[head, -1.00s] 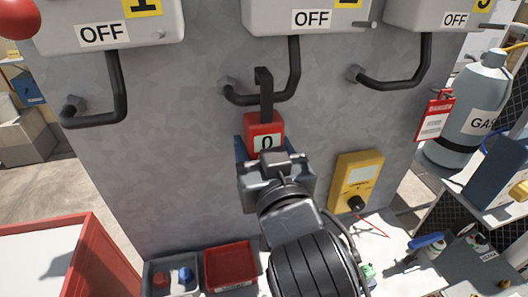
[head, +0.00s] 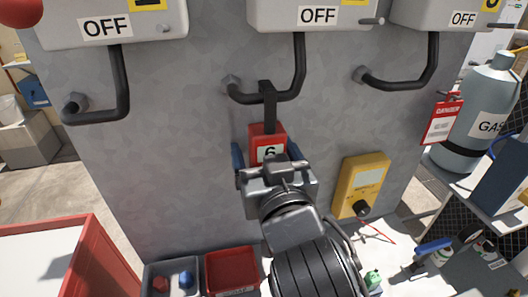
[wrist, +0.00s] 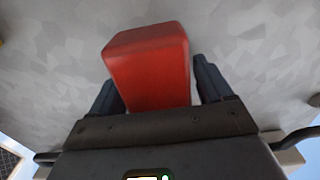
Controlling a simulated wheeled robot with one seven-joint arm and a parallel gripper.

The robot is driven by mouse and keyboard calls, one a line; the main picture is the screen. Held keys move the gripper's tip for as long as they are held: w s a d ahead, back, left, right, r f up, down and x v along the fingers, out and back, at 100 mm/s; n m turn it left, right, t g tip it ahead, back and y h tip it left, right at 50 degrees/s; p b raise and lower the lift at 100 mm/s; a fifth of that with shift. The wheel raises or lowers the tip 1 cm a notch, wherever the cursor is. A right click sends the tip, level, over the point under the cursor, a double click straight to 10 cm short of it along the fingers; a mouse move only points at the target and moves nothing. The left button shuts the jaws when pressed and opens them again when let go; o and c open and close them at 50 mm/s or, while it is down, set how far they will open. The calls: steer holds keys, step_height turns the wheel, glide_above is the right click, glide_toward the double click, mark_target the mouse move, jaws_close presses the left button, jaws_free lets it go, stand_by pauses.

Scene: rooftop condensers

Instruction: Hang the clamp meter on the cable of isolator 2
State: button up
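The clamp meter is a red body (head: 259,132) with a black hook (head: 270,112) on top; its display reads 6. The hook is over the lower bend of the black cable (head: 299,70) under isolator 2 (head: 280,16), and the meter hangs upright against the grey wall. My gripper (head: 266,152) is open around the meter's lower part, its blue fingers standing off both sides. In the wrist view the red body (wrist: 150,65) sits between the parted fingers (wrist: 155,88); the hook is out of sight there.
Isolators with cables flank on the left (head: 110,22) and right (head: 440,15). A yellow meter (head: 362,180) stands at right below. Red (head: 232,268) and grey trays sit on the shelf. A gas cylinder (head: 490,105) and red tag (head: 442,122) are at right.

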steer(key=shift+o, duration=0.6)
steer(key=shift+f, duration=0.1)
steer(key=shift+s+d, duration=0.1)
steer(key=shift+s, duration=0.25)
steer(key=b+v, duration=0.2)
steer(key=v, duration=0.5)
steer(key=s+d+f+g+h, duration=0.1)
steer(key=s+d+f+g, duration=0.1)
steer(key=s+d+f, duration=1.2)
steer(key=s+d+m+h, duration=0.1)
steer(key=s+d+h, duration=0.1)
steer(key=s, duration=0.6)
steer(key=s+d+m+h, duration=0.2)
steer(key=s+d, duration=0.3)
steer(key=s, duration=0.4)
steer(key=shift+s+g, duration=0.3)
steer(key=shift+s, duration=0.05)
